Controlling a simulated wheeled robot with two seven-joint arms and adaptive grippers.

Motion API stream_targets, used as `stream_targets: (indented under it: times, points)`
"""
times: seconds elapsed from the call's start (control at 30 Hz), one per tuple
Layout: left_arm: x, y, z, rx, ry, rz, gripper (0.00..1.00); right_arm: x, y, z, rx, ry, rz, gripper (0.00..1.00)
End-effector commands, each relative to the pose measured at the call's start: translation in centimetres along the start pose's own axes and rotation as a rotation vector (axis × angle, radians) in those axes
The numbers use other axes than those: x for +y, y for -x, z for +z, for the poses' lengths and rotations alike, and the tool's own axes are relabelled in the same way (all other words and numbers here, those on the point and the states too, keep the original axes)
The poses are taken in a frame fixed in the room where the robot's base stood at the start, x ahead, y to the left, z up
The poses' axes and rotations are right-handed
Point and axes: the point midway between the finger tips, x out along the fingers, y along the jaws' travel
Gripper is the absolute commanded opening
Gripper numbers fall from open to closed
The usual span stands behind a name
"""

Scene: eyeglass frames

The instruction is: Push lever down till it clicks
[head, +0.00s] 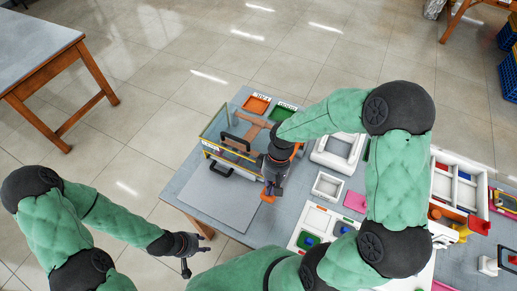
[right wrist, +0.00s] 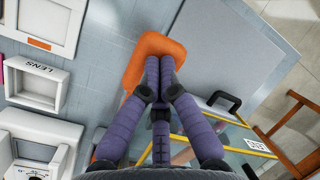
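The lever's orange handle (head: 268,197) sticks out at the front right of a clear-walled fixture (head: 213,128) on the table. In the right wrist view the handle (right wrist: 150,46) is a rounded orange piece beneath my fingertips. My right gripper (head: 272,188) is over the handle, and in the right wrist view its purple fingers (right wrist: 159,65) are together at the tips. They overlap the handle; whether they press on it is unclear. My left gripper (head: 196,260) is empty, fingers apart, off the table's front left edge. The lever's pivot is mostly hidden.
White trays (head: 327,186), an orange bin (head: 256,104) and a green bin (head: 284,112) stand around. My right arm covers part of the table.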

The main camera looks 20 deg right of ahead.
Motion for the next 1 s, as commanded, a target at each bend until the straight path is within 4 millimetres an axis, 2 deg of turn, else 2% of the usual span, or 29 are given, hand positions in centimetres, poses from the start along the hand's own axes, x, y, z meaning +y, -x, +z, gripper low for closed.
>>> stream_targets:
  times: [0.6, 1.0]
  points:
    - [0.9, 2.5, 0.1, 0.0, 0.0, 0.0, 0.4, -0.1, 3.3, 0.1, 0.0, 0.0, 0.0, 0.0]
    - [0.9, 2.6, 0.1, 0.0, 0.0, 0.0, 0.4, 0.0, 3.5, 0.0, 0.0, 0.0, 0.0, 0.0]
